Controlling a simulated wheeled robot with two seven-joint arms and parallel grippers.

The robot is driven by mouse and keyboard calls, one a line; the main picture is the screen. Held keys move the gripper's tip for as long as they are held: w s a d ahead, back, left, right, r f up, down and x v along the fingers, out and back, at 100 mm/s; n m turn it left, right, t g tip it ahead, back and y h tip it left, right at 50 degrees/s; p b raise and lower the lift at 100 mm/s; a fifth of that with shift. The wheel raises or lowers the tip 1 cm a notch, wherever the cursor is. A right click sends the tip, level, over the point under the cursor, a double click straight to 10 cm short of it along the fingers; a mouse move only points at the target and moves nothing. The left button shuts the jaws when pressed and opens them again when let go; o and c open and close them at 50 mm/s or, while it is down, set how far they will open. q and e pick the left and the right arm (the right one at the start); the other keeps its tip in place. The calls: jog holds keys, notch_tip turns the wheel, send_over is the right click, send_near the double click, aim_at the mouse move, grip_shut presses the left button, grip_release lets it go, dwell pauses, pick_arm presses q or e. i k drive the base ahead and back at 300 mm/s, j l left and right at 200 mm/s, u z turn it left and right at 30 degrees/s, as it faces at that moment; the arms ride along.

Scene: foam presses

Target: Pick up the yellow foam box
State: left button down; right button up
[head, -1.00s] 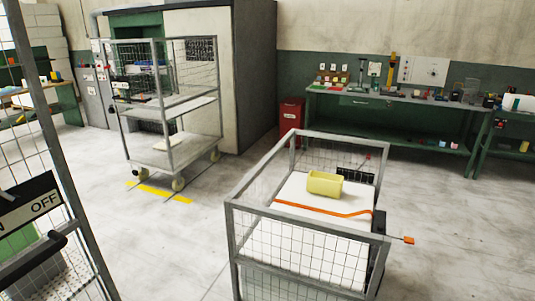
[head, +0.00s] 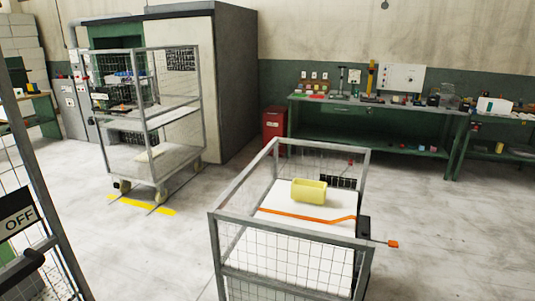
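The yellow foam box (head: 309,191) lies on the white top surface (head: 283,200) inside a grey wire-mesh cart (head: 290,236) in front of me, right of the picture's middle. An orange strap (head: 305,217) runs across the white surface on the near side of the box. The cart's frame and mesh walls stand around the box. Neither of my grippers shows in the head view.
A taller mesh trolley (head: 155,125) stands at the left by a large grey cabinet (head: 237,80). A green workbench (head: 375,112) with tools and a red bin (head: 273,130) line the back wall. An OFF sign (head: 18,222) hangs on mesh at the near left. Floor is clear at right.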

aim_at(304, 189)
jog(key=i+l, duration=0.1)
jog(key=l, duration=0.25)
jog(key=i+l, duration=0.1)
jog(key=l, duration=0.3)
jog(key=i+l, duration=0.15)
jog(key=l, duration=0.2)
jog(key=i+l+u, duration=0.1)
jog(key=l, duration=0.3)
jog(key=i+l, duration=0.15)
jog(key=l, duration=0.35)
jog(key=i+l+u, duration=0.1)
jog(key=l, duration=0.35)
jog(key=i+l, duration=0.2)
jog(key=l, duration=0.3)
jog(key=i+l+u, duration=0.1)
jog(key=l, duration=0.4)
jog(key=i+l, duration=0.15)
jog(key=l, duration=0.35)
jog(key=i+l+u, duration=0.1)
jog(key=l, duration=0.4)
